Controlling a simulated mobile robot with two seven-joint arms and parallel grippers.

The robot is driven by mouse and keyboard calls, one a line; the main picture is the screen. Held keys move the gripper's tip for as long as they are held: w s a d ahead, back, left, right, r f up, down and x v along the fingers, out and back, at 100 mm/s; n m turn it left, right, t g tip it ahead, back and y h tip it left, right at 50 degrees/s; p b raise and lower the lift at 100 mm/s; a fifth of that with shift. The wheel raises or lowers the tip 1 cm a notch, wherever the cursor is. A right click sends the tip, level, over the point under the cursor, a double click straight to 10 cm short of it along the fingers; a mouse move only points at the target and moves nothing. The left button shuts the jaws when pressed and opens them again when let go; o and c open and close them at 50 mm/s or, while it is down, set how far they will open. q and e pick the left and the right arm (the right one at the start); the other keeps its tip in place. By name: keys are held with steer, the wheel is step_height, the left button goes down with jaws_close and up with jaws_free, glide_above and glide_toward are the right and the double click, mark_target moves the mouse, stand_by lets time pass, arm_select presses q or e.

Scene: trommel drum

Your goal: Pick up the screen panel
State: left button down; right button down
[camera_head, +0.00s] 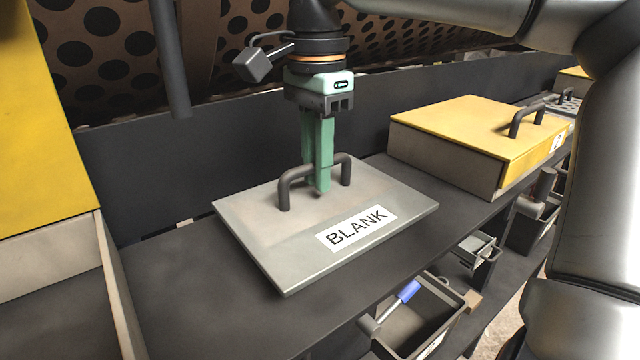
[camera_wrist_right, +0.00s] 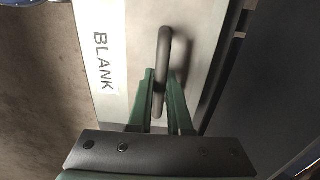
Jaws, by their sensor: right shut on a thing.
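A flat grey panel (camera_head: 262,238) labelled "BLANK" lies on the dark shelf in the head view. It has a dark bar handle (camera_head: 298,174) on top. My right gripper (camera_head: 321,186) comes down from above with its green fingers at the handle. In the right wrist view, the fingers (camera_wrist_right: 160,95) are on either side of the handle (camera_wrist_right: 164,45), shut on it. The panel also shows there (camera_wrist_right: 133,25) with its white label. Whether the panel is raised off the shelf cannot be told. My left gripper is not in view.
A yellow-topped box (camera_head: 465,128) with a handle stands to the right on the shelf (camera_head: 180,290). A perforated drum (camera_head: 115,60) is behind. Below the front edge hangs an open bin (camera_head: 425,315) with a blue-handled tool (camera_head: 408,291). A yellow panel (camera_head: 40,140) stands at left.

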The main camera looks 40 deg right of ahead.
mark_target(306, 210)
steer(key=a+r, duration=0.1)
steer(key=r, duration=0.1)
steer(key=s+a+r, duration=0.1)
steer(key=a+r, duration=0.1)
steer(key=shift+s+a, duration=0.1)
steer(key=shift+s, duration=0.1)
steer(key=s+a+r, duration=0.4)
steer(key=a+r, duration=0.1)
steer(key=a, duration=0.4)
steer(key=shift+p, duration=0.35)
steer(key=shift+s, duration=0.1)
